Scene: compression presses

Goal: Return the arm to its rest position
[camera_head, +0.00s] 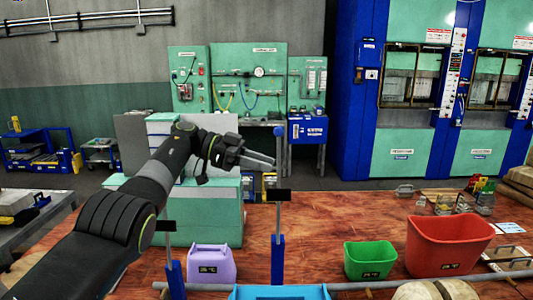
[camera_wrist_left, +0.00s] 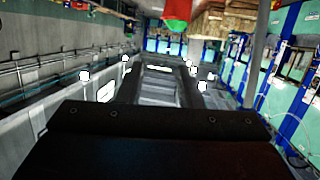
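My left arm (camera_head: 120,215) comes in from the lower left and is raised above the wooden table, stretched toward the back. My left gripper (camera_head: 272,162) is in the air in front of the green test bench. Its two thin fingers look apart with a gap, and nothing is seen between them. In the left wrist view a dark housing fills the bottom, and no held object shows. My right arm and gripper are not in view.
On the wooden table (camera_head: 320,222) are a purple container (camera_head: 211,264), a green bin (camera_head: 369,260) and a red bin (camera_head: 447,245). Blue posts with black tops (camera_head: 278,258) stand near the front. A green box (camera_head: 210,215) is under the forearm. Blue presses (camera_head: 405,150) stand behind right.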

